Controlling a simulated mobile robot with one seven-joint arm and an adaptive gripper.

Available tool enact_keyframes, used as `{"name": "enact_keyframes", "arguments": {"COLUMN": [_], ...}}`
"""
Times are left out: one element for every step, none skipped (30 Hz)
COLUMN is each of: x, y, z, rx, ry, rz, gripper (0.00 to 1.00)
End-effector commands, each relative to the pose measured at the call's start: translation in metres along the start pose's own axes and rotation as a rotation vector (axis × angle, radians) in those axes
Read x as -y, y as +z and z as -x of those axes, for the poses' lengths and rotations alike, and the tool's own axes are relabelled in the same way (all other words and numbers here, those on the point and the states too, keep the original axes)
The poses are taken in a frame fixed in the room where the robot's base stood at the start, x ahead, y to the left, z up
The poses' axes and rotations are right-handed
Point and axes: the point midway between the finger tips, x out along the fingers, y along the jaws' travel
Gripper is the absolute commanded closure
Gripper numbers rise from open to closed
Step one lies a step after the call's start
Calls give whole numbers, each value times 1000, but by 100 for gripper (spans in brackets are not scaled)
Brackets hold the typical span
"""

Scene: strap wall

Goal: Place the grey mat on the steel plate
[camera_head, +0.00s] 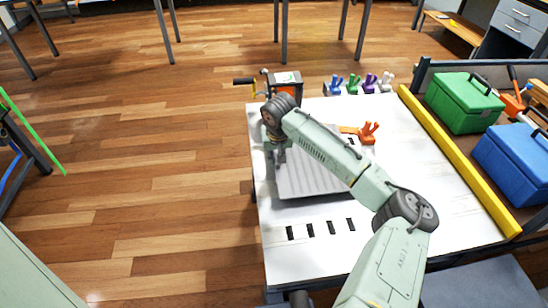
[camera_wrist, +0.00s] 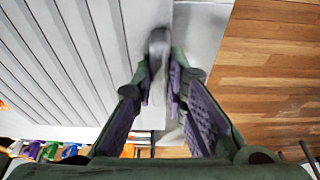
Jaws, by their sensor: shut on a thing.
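A ribbed grey panel, which I take as the grey mat (camera_head: 310,180), lies over the white table top under my arm. Its ribs and smooth border fill the left of the wrist view (camera_wrist: 65,60). My gripper (camera_head: 275,157) is at the panel's left edge, pointing down. In the wrist view my gripper (camera_wrist: 160,85) is shut on a blurred grey piece at that edge, which seems to be part of the mat. I cannot tell whether the panel touches the surface below. I cannot make out a separate steel plate; my arm hides part of the panel.
An orange clamp-like piece (camera_head: 369,133) stands right of the panel. Several coloured pieces (camera_head: 358,84) line the far edge near an orange-black device (camera_head: 287,83). A yellow bar (camera_head: 455,155) runs along the right, before green (camera_head: 465,103) and blue (camera_head: 513,155) boxes. The near table has black slots.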

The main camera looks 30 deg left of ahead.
Motion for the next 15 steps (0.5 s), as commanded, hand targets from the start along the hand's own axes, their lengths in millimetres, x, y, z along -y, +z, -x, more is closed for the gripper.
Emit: {"name": "enact_keyframes", "arguments": {"x": [1, 2, 4, 4, 6, 6, 5, 5, 5, 5, 6, 6, 6, 6, 6], "y": [-4, -6, -8, -11, -14, -13, -11, -9, -7, -6, -5, -4, -4, -3, -3], "z": [0, -1, -2, -3, -3, -9, -14, -19, -24, -28, -31, -35, -37, -38, -39], "rx": [-1, -1, -1, -1, -2, 0, 2, 1, 0, 0, 0, -2, -2, -2, -2], "ry": [1, 0, 0, 1, 2, 2, 3, 3, 3, 2, 2, 1, 1, 1, 1], "rz": [0, 0, 1, 0, 0, -1, 0, 0, 0, 1, 0, 0, 0, 0, -1], "gripper": [100, 100, 100, 100, 100, 100, 100, 100, 100, 100, 100, 100, 100, 100, 100]}}
